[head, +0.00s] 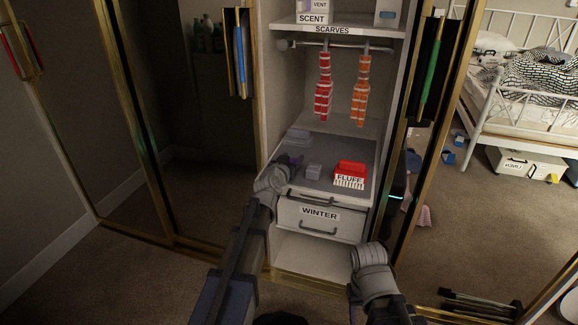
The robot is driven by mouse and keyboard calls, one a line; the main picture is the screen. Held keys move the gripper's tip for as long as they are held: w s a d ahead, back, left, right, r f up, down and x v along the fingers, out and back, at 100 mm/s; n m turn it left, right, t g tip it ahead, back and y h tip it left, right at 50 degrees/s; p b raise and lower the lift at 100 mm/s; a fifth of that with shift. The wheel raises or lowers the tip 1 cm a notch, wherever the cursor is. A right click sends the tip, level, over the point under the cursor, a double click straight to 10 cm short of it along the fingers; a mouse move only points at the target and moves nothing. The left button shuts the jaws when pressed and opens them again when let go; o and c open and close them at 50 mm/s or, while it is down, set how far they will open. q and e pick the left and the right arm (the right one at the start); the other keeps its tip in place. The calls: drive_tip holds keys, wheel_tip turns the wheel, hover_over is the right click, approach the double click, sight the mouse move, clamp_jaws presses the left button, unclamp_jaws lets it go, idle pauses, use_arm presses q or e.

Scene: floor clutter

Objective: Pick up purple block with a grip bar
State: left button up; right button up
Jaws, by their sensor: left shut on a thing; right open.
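The purple block (293,160) shows as a small dark purple shape over the left part of the grey shelf in the open wardrobe section. My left gripper (285,168) reaches in from below and is shut on it. The jaws and most of the block, including its grip bar, are too small and hidden to make out. My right gripper (369,250) is open and empty, lower down in front of the wardrobe's right side.
Below is the WINTER drawer (320,222). Red scarves (323,90) and orange scarves (361,90) hang above. Gold-framed mirror doors flank the section.

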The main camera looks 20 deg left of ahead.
use_arm(q)
drive_tip(key=shift+c, duration=1.4)
wheel_tip(320, 180, up, 37)
drive_tip(key=p, duration=3.7)
